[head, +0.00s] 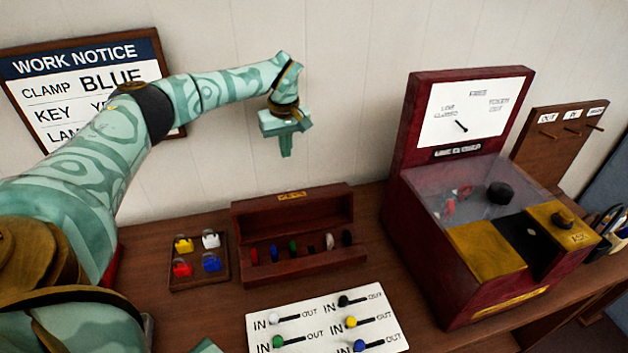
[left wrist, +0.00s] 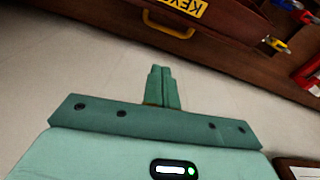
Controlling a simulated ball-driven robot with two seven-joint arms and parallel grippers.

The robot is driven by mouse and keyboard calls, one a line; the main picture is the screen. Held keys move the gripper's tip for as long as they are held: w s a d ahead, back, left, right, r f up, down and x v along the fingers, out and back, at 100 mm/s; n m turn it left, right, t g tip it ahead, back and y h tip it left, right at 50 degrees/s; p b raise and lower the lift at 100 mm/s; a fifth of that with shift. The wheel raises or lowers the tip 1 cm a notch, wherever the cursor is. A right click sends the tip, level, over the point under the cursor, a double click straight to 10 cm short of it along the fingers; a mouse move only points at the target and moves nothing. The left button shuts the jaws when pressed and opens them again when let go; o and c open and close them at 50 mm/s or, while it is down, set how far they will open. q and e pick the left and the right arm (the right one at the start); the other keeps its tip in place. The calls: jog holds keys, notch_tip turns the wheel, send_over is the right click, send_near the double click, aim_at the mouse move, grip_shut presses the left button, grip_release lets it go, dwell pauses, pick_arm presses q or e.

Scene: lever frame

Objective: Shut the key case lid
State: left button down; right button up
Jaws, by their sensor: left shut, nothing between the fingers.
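The key case (head: 305,269) is a dark red-brown wooden box on the bench, with a row of several coloured keys inside. Its lid (head: 330,205) stands raised at the back, so the case is open. A yellow KEYS label and the lid's yellow handle (left wrist: 168,25) show at the top of the left wrist view. My left gripper (head: 286,153) is shut and empty. It hangs fingers down above and behind the raised lid, near the wall, apart from it. Its closed fingers also show in the left wrist view (left wrist: 161,85). My right gripper is out of view.
A small tray (head: 198,282) with coloured pieces sits left of the case. A white IN/OUT slider panel (head: 320,325) lies in front. A tall maroon cabinet (head: 410,150) stands at the right, beside a peg board (head: 545,150). The WORK NOTICE (head: 85,65) hangs at the left.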

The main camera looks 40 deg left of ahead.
pick_arm(q)
jog(key=m, duration=0.1)
jog(key=b, duration=0.1)
send_over(292, 209)
jog(key=w+a, duration=0.3)
notch_tip(292, 209, down, 9)
jog(key=shift+r, duration=0.1)
jog(key=shift+s+d, duration=0.2)
jog(key=shift+d, duration=0.1)
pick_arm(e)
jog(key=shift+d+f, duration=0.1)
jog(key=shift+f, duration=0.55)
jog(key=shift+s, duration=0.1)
